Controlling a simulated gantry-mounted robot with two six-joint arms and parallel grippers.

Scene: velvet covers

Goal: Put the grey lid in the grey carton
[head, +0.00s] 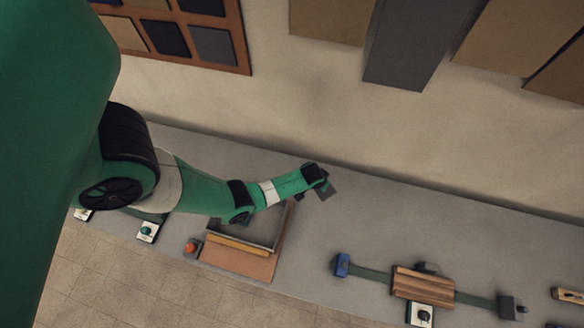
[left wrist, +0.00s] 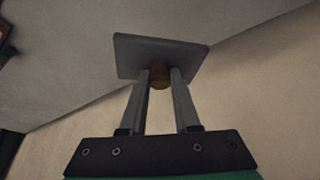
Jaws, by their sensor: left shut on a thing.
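The grey lid (left wrist: 185,51) is a flat square plate with a brown knob (left wrist: 160,79). My left gripper (left wrist: 161,74) is shut on the knob, with a finger on each side. In the head view the lid (head: 328,190) shows small and dark at the tip of my left gripper (head: 315,177), apparently above the grey worktop. An open box with grey walls, apparently the grey carton (head: 272,243), sits on a brown board to the left of and below the lid in the picture. My left forearm hides part of its far side. My right gripper is not in view.
An orange button (head: 192,246) stands by the board's left edge, and a green button (head: 147,231) is further left. A striped wooden block (head: 422,284) sits on a rail to the right. The worktop (head: 345,222) between the carton and the rail is clear.

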